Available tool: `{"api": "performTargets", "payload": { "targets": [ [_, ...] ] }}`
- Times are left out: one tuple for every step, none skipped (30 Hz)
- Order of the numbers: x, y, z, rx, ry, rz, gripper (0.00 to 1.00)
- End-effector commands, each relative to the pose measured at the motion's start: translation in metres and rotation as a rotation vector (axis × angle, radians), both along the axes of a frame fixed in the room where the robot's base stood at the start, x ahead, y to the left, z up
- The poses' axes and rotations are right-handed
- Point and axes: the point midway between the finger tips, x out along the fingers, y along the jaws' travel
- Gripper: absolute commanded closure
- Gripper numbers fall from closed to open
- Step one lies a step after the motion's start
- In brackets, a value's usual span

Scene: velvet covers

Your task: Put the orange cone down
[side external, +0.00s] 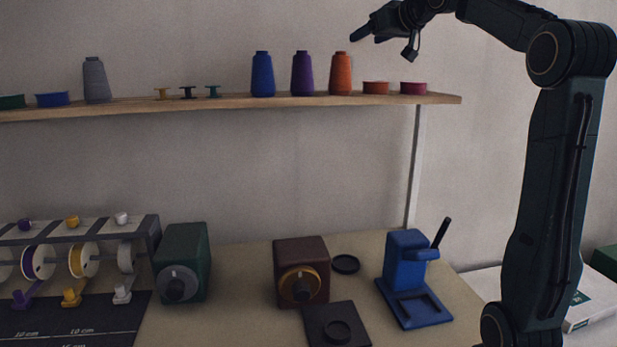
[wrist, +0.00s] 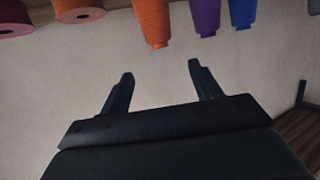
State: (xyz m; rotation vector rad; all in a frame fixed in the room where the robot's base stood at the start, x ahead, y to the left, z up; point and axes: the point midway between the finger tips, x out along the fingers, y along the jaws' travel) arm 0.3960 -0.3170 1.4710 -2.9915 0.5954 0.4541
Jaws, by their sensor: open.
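The orange cone (side external: 341,74) stands upright on the wooden shelf (side external: 230,101), between a purple cone and an orange spool. My gripper (side external: 360,37) is above the right part of the shelf, a little higher than the orange cone's top and to its right. In the wrist view the orange cone (wrist: 153,22) hangs at the top of the picture, ahead of the fingers and apart from them. My gripper (wrist: 160,72) is open there, with nothing between its two fingers.
Close left of the cone stand a purple cone (side external: 302,74) and a blue cone (side external: 263,75). An orange spool (side external: 375,87) and a pink spool (side external: 413,88) lie to its right. The table below holds a blue press (side external: 407,262), a brown box (side external: 301,270) and a green box (side external: 182,262).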

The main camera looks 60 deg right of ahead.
Motion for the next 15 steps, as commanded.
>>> {"api": "performTargets", "payload": {
  "targets": [
    [0.000,0.000,0.000,0.000,0.000,0.000,0.36],
    [0.000,0.000,0.000,0.000,0.000,0.000,0.36],
    [0.000,0.000,0.000,0.000,0.000,0.000,0.36],
    [0.000,0.000,0.000,0.000,0.000,0.000,0.36],
    [0.000,0.000,0.000,0.000,0.000,0.000,0.36],
    [0.000,0.000,0.000,0.000,0.000,0.000,0.36],
    [0.000,0.000,0.000,0.000,0.000,0.000,0.36],
    [0.000,0.000,0.000,0.000,0.000,0.000,0.36],
    [0.000,0.001,0.000,0.000,0.000,0.001,0.36],
    [0.001,0.002,0.000,0.001,0.001,0.002,0.36],
    [0.001,0.003,-0.001,0.002,0.002,0.003,0.36],
    [0.001,0.006,-0.002,0.004,0.005,0.006,0.36],
    [0.002,0.009,-0.003,0.006,0.008,0.009,0.36],
    [0.002,0.013,-0.005,0.009,0.012,0.012,0.36],
    [0.003,0.019,-0.007,0.014,0.019,0.017,0.36]
  ]
}}
